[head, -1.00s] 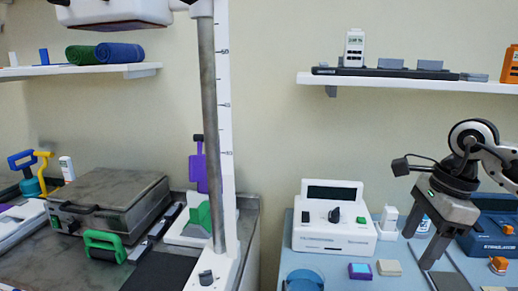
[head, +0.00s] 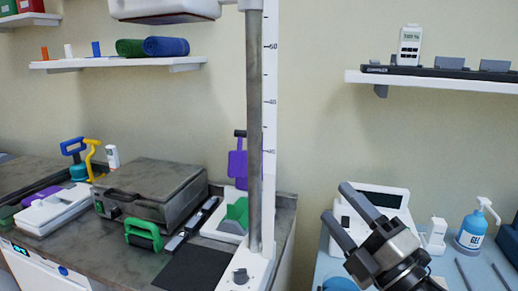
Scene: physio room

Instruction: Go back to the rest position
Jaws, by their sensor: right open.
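My right gripper (head: 350,214) is in the lower right of the head view. Its two grey fingers are spread apart and point up and to the left, with nothing between them. It shows in front of the white device (head: 372,196) with a dark screen on the blue table and hides much of that device. My left gripper is out of view.
A metal column (head: 254,130) with a scale stands mid-view. The left counter holds a grey metal case (head: 152,192), a green-handled item (head: 143,235) and a dark mat (head: 192,268). A blue pump bottle (head: 472,228) stands right of my gripper. Shelves hang above.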

